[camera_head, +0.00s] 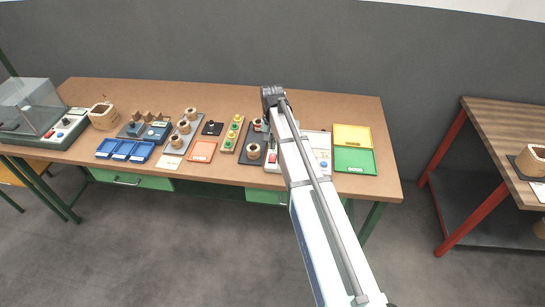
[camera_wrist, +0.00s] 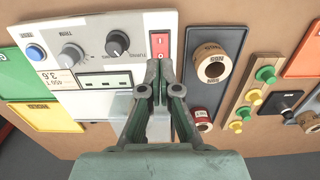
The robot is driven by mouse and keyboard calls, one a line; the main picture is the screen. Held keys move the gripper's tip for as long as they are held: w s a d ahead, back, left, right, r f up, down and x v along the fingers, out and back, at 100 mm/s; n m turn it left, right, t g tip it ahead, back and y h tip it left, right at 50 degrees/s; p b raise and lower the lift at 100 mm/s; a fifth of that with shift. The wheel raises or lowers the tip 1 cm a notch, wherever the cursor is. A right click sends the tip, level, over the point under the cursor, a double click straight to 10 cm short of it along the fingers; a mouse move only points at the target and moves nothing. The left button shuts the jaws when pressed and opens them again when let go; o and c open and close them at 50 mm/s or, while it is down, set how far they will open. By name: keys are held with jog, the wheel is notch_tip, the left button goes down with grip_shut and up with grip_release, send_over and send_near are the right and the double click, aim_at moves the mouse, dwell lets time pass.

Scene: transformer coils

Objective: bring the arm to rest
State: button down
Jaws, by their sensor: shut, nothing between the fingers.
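My gripper (camera_wrist: 162,80) is shut and empty in the wrist view, its two fingertips together over the edge of a light grey control panel. The fingers are not clear in the head view. My arm hides part of the panel there.
The wooden bench (camera_head: 225,95) holds a dark tray with coils (camera_wrist: 213,66), a stand with green and yellow knobs (camera_head: 232,134), an orange tray (camera_head: 202,151), blue bins (camera_head: 125,150), and yellow (camera_head: 352,137) and green (camera_head: 355,160) trays. A clear-covered machine (camera_head: 35,110) stands at left. Another table (camera_head: 500,125) is at right.

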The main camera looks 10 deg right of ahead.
jog(key=shift+n, duration=0.9)
jog(key=s+f, duration=0.3)
jog(key=s, duration=0.1)
jog(key=s+f, duration=0.3)
jog(key=s, duration=0.1)
jog(key=s+f, duration=0.3)
jog(key=s, duration=0.2)
jog(key=s+f+g+b, duration=0.1)
jog(key=s+f+g, duration=0.1)
jog(key=s+f, duration=0.7)
jog(key=s+f+n+g+b, duration=0.1)
jog(key=s+f+g+b, duration=0.1)
jog(key=s+f, duration=0.8)
jog(key=s+f+n+g+b, duration=0.1)
jog(key=s+f, duration=0.9)
jog(key=s, duration=1.2)
jog(key=shift+s+f+g+b, duration=0.2)
jog(key=shift+s+g+b, duration=0.15)
jog(key=shift+g+b, duration=0.45)
